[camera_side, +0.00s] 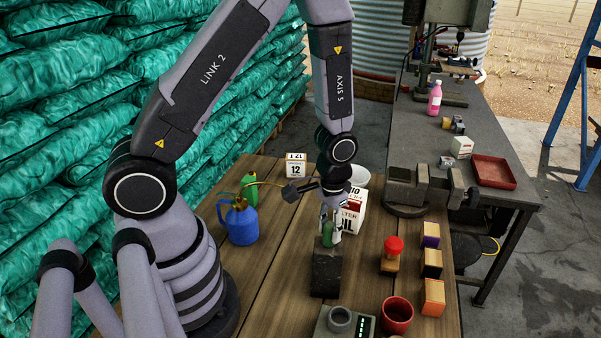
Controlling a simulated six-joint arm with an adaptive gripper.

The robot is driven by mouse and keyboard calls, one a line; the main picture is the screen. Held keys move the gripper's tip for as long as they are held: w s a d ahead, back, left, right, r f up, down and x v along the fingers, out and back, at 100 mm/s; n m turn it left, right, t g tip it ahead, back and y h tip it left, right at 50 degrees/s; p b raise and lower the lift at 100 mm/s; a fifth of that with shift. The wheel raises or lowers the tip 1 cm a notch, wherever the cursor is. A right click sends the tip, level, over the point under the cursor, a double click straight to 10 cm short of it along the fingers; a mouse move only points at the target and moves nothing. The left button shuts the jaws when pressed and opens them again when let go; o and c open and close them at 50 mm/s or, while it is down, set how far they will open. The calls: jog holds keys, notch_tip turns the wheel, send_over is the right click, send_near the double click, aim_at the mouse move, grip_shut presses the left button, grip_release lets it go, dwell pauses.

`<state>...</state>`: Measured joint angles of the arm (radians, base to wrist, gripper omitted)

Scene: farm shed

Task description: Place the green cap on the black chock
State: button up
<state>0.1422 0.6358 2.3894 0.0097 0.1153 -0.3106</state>
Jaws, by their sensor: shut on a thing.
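The green cap (327,233) is between the fingers of my gripper (330,224), which is shut on it and points down. The black chock (325,275) is a dark block on the wooden table, directly below the cap in the side view. The cap appears at the chock's upper end. I cannot tell whether it touches the chock or hangs just above it. The fingers partly hide the cap.
A white and red filter box (352,215) stands close behind my gripper. A blue oil can (241,224) is left. A red-topped block (391,262) and several small blocks (432,264) are right. A red cup (397,316) and a grey device (328,328) are in front.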

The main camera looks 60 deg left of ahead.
jog(key=shift+f, duration=0.1)
jog(key=o, duration=0.8)
jog(key=shift+o, duration=0.2)
notch_tip(320, 180, up, 12)
notch_tip(320, 180, up, 12)
jog(key=t, duration=0.3)
send_over(331, 225)
jog(key=s+a, duration=0.3)
jog(key=s, duration=0.2)
jog(key=s+a+r+m+t, duration=0.1)
jog(key=s+r+t, duration=0.1)
jog(key=s+r, duration=0.3)
jog(key=s, duration=0.4)
jog(key=shift+s+a+r+m+t, duration=0.2)
jog(key=shift+s+m+t, duration=0.1)
jog(key=shift+m, duration=0.1)
